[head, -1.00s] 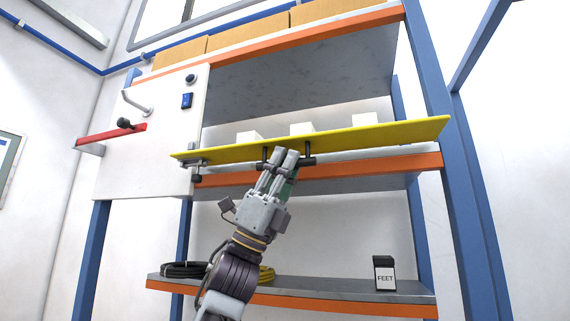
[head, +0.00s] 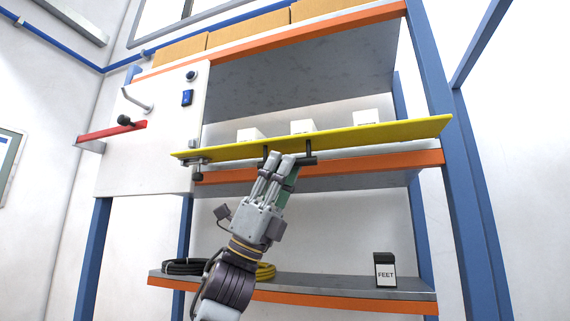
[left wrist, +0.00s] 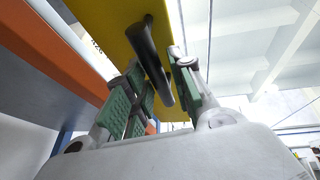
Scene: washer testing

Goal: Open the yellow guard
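The yellow guard (head: 370,136) is a long flat panel across the front of the middle shelf, seen nearly edge-on and slightly tilted in the head view. A dark bar handle (head: 306,161) sits on its underside. My left gripper (head: 280,160) is just below the guard at this handle. In the left wrist view, the handle (left wrist: 148,55) runs between the green-padded fingers (left wrist: 155,95), beneath the guard (left wrist: 120,18). The fingers look apart, one on each side of the bar, with a gap on the left finger's side. My right gripper is out of view.
White boxes (head: 366,116) stand behind the guard. A white panel (head: 150,150) with a red lever (head: 112,130) is at left. Below are a black FEET box (head: 385,270) and coiled cables (head: 183,267). A blue post (head: 455,160) bounds the right.

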